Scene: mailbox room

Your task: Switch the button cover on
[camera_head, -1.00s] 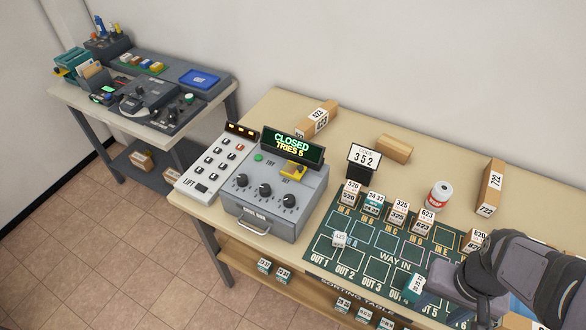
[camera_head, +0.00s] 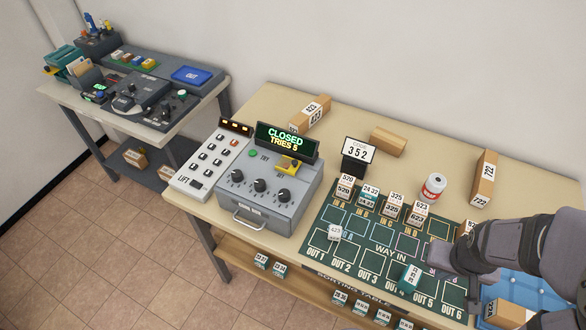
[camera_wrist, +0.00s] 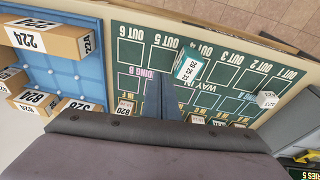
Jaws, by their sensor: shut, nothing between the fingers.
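The yellow button cover (camera_head: 289,164) sits at the top right of the grey control box (camera_head: 272,205), above the word "SET". It looks lowered, but its exact angle is too small to tell. The box has several black knobs, a green "TRY" button (camera_head: 253,153) and a display (camera_head: 287,142) reading "CLOSED TRIES 5". My gripper (camera_head: 432,258) is shut and empty over the right part of the green sorting mat, well right of the box. In the wrist view its fingers (camera_wrist: 160,97) point across the mat; part of the box shows at the lower right.
The green mat (camera_head: 335,270) bears several small numbered blocks. A "352" sign (camera_head: 357,156) and a white-and-red can (camera_head: 433,187) stand behind it. A white LIFT panel (camera_head: 207,163) adjoins the box on the left. A blue tray (camera_wrist: 62,75) with boxes lies beyond the mat.

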